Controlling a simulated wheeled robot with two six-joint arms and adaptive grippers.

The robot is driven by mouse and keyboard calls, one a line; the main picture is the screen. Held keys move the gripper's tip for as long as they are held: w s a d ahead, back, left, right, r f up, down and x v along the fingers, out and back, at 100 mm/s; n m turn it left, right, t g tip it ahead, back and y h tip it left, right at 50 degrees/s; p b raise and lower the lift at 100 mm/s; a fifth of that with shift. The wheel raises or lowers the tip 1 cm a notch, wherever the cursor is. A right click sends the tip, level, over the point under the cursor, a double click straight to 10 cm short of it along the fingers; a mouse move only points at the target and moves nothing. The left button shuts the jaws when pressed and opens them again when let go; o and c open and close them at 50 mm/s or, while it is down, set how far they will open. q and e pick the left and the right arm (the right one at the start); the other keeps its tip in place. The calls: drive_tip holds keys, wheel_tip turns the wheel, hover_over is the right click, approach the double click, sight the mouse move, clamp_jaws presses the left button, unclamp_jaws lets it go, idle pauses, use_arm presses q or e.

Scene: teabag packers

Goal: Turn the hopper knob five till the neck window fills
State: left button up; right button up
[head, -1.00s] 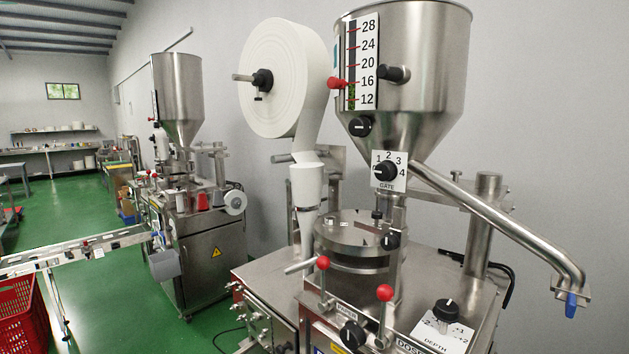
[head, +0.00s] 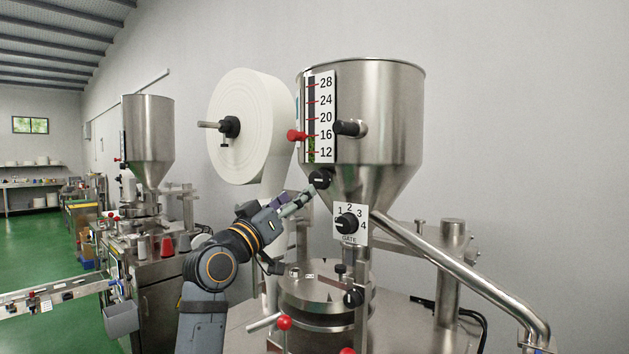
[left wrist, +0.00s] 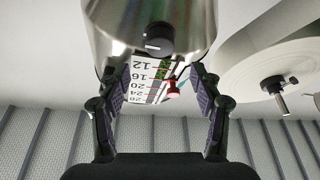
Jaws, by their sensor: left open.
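The steel hopper (head: 395,110) has a black knob (head: 319,179) with a white mark low on its cone. The same knob faces me in the left wrist view (left wrist: 160,38), its mark nearly level. My left gripper (head: 303,197) is just left of and below it in the head view. In the left wrist view the gripper (left wrist: 161,78) is open and empty, with the knob beyond the fingertips. The hopper's scale (head: 323,117) shows green fill near 12 to 15. I cannot make out a neck window. My right gripper is out of view.
A gate dial (head: 347,223) marked 1 to 4 sits below the cone. A red pointer (head: 297,135) and a black side knob (head: 348,128) stick out by the scale. A white paper roll (head: 250,125) stands left, and a steel pipe (head: 470,277) slopes down right.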

sight(315, 179)
use_arm(q)
drive_tip(key=p+x, duration=0.4)
drive_tip(key=x, duration=0.4)
drive_tip(key=shift+w+d+r, duration=0.15)
drive_tip(key=shift+r, duration=0.1)
drive_tip(key=shift+w+d, duration=0.2)
drive_tip(key=shift+w, duration=0.35)
drive_tip(key=c, duration=1.2)
drive_tip(key=shift+o, duration=0.2)
drive_tip(key=m+h+b, duration=0.1)
drive_tip(key=m+b, duration=0.1)
drive_tip(key=b, duration=0.1)
drive_tip(key=f+m+b, duration=0.1)
drive_tip(key=b, duration=0.2)
drive_tip(key=shift+m+g+h+b, duration=0.3)
drive_tip(key=shift+m+g+h, duration=0.1)
drive_tip(key=shift+r+m+g+b, duration=0.25)
drive_tip(key=shift+m+g+b, duration=0.15)
drive_tip(key=shift+m, duration=0.3)
drive_tip(key=shift+r+m+h, duration=0.2)
drive_tip(key=shift+m+h, duration=0.3)
drive_tip(key=shift+m, duration=0.1)
